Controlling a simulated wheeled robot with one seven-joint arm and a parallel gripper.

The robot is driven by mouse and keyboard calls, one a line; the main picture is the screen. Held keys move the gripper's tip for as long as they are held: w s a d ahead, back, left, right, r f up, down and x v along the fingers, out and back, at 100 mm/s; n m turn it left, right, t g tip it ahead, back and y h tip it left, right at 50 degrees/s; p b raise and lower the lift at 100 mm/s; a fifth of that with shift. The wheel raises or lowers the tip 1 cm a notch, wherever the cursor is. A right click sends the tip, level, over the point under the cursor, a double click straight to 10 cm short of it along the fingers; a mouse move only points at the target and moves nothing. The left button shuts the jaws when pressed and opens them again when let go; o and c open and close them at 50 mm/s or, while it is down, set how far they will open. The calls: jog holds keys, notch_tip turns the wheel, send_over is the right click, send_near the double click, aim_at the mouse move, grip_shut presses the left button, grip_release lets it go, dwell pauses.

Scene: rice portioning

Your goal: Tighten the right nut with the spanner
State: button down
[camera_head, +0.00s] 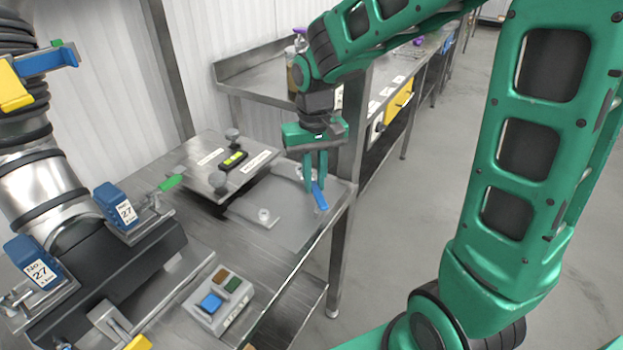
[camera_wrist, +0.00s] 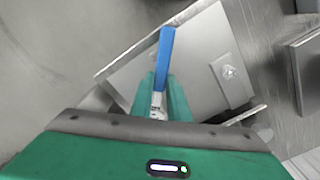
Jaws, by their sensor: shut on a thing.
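A spanner with a blue handle (camera_head: 320,197) is held in my gripper (camera_head: 317,185). My gripper is shut on it and points down over the right end of a flat metal plate (camera_head: 246,211). In the wrist view the blue handle (camera_wrist: 166,55) sticks out beyond the green fingers (camera_wrist: 161,98), with a pale metal part between them. One nut (camera_head: 264,214) stands on the plate, left of my gripper; a nut also shows in the wrist view (camera_wrist: 229,71). A small pale piece (camera_head: 300,172) is just left of the fingers; I cannot tell whether it is the right nut or the spanner's head.
A button box (camera_head: 218,302) is nearer. Blue clamps (camera_head: 118,206) and a large metal pipe (camera_head: 38,185) are at the left. Another bench (camera_head: 262,80) stands behind.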

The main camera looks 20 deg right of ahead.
jog(key=shift+f, duration=0.75)
dwell(1.0)
dwell(0.3)
jog(key=shift+w+a+m, duration=0.1)
jog(key=shift+a+m, duration=0.65)
jog(key=shift+m, duration=0.15)
